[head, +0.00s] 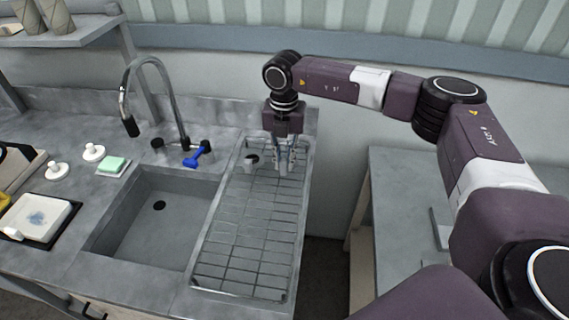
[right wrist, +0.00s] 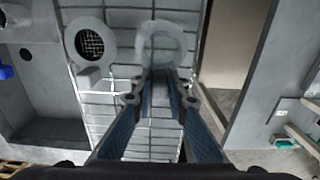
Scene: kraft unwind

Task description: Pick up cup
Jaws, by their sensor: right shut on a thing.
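My right gripper (head: 283,160) points down over the far end of the wire drying rack (head: 243,240). In the right wrist view its fingertips (right wrist: 160,100) are closed on a narrow grey part that joins a pale, round-rimmed cup (right wrist: 160,42), which looks like the cup's handle. In the head view the fingers mostly hide this cup. A second grey, ring-shaped item (head: 251,160) is on the rack just left of the gripper; it also shows in the right wrist view (right wrist: 90,42), apart from the fingers. I cannot tell whether the held cup touches the rack. My left gripper is not in view.
The sink (head: 150,220) with a curved faucet (head: 150,85) is left of the rack. A blue item (head: 197,157), a green sponge (head: 113,165) and white knob-like items lie on the counter. Right of the rack is a gap, then another grey counter (head: 398,200). Most of the rack is bare.

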